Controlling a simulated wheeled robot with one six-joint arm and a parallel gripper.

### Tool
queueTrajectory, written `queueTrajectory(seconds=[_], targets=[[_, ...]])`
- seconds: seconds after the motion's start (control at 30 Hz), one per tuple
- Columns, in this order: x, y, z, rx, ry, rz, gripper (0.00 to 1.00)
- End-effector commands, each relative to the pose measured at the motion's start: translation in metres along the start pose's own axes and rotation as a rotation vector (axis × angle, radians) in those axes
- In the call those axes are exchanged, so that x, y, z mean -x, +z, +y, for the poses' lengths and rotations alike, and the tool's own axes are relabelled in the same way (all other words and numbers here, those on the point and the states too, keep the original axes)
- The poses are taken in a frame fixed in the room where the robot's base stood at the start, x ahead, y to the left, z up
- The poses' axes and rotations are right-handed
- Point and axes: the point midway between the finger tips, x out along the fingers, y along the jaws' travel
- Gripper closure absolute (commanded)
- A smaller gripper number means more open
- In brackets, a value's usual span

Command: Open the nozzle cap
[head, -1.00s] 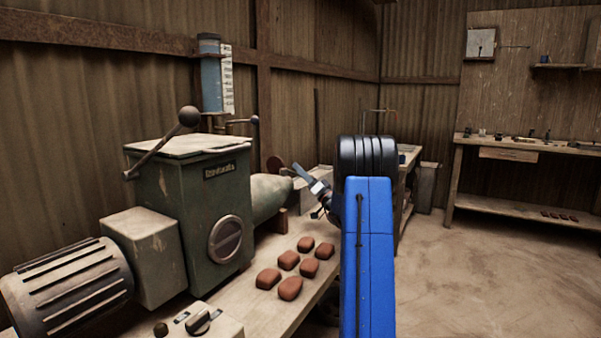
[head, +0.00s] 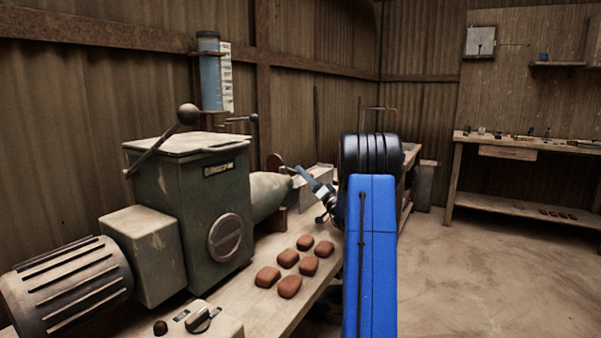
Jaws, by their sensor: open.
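The green press (head: 190,200) stands on the bench at left, and its tapered nozzle (head: 270,192) points right. A brown round disc (head: 274,162) shows upright by the nozzle's far side; it may be the nozzle cap, but I cannot tell how it sits. My gripper (head: 304,176) is just right of the nozzle's end, jaws open and apparently empty. Whether it touches the nozzle or cap cannot be told. The black wrist and blue arm hide part of the bench behind it.
Several reddish-brown clay pieces (head: 289,287) lie on the bench (head: 250,318) below the nozzle. A control box with a knob (head: 198,320) is at the front. A lever (head: 163,142) rises over the press. Open floor (head: 470,270) lies to the right.

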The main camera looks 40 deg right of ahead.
Motion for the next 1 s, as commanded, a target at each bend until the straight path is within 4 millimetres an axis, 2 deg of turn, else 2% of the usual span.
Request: queueTrajectory(seconds=[0.1,0.33,1.0], targets=[[0.019,-0.001,0.001,-0.001,0.003,0.001,0.58],[0.041,0.000,0.000,-0.001,0.001,0.000,0.58],[0.043,0.000,0.000,-0.001,0.001,0.000,0.58]])
